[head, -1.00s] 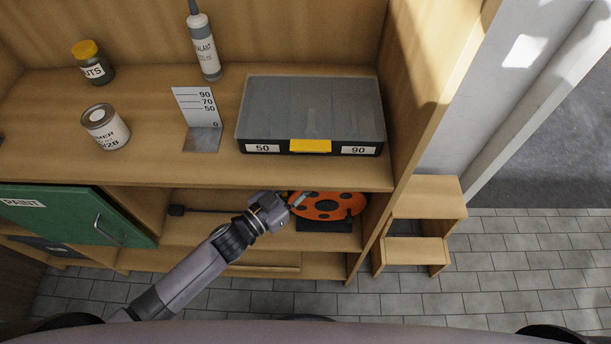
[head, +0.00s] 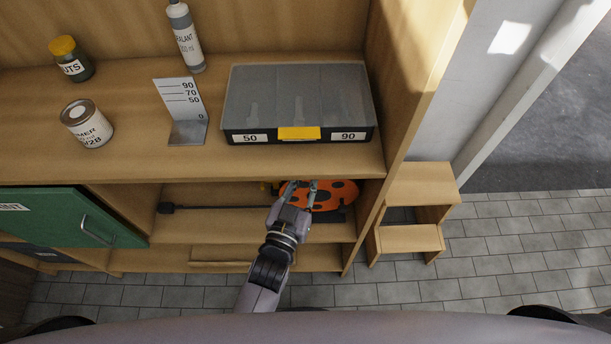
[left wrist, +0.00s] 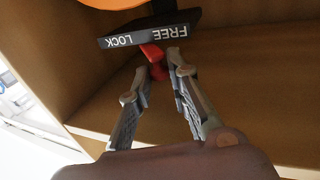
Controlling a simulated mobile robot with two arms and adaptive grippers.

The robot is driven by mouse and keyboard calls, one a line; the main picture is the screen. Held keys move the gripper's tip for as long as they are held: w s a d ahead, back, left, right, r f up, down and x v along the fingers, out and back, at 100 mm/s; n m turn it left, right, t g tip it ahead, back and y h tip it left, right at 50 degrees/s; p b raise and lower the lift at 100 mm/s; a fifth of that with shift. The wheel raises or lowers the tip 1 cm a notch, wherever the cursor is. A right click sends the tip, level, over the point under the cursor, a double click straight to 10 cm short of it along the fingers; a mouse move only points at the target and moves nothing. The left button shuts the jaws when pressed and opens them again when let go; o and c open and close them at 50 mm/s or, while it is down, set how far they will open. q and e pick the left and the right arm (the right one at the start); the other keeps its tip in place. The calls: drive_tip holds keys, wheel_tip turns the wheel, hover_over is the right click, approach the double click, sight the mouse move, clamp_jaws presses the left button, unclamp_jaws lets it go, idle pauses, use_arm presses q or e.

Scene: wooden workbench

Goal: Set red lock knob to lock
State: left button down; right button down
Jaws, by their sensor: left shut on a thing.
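The red lock knob (left wrist: 157,71) shows in the left wrist view, below a dark plate (left wrist: 150,30) whose labels FREE and LOCK appear upside down. The knob's red upper part meets the plate's edge between the two words; I cannot tell its exact setting. My left gripper (left wrist: 153,82) is shut on the knob, with one finger on each side of it. In the head view the gripper (head: 300,188) reaches into the lower shelf at the orange reel (head: 335,194) with dark holes. The knob is hidden there. My right gripper is in neither view.
Above the opening, the bench top holds a clear-lidded case (head: 298,103), a bent scale plate (head: 185,112), a can (head: 87,124), a jar (head: 71,58) and a sealant bottle (head: 187,38). A green door (head: 60,216) is at left, a wooden step (head: 412,205) at right.

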use_arm(q)
drive_tip(key=c, duration=1.5)
unclamp_jaws()
drive_tip(key=v, duration=1.2)
